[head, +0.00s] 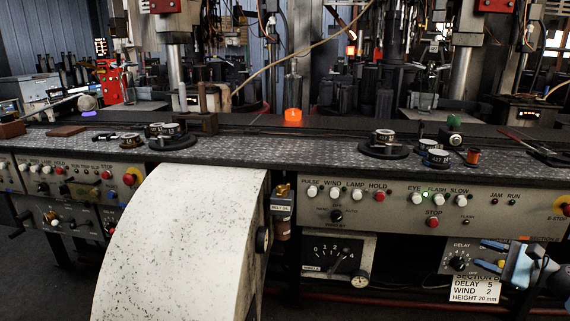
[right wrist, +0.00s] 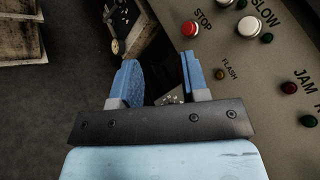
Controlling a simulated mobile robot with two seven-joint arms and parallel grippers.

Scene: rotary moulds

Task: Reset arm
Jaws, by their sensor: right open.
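My right gripper (head: 490,256) is at the lower right of the head view, with its arm coming in from the right edge. Its two blue fingers are apart, and nothing shows between them. It is in front of the machine, below the right control panel (head: 390,217) and beside the delay dial (head: 458,263). In the right wrist view the open gripper (right wrist: 160,80) shows both fingers, with the panel on the right and dark floor on the left. My left gripper is not in view.
A speckled white curved cover (head: 182,240) juts forward at left centre. The textured ledge (head: 300,150) carries round dark moulds (head: 384,145) and small tins. A white sign (head: 475,289) hangs just below my right gripper. A gauge box (head: 337,258) is left of it.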

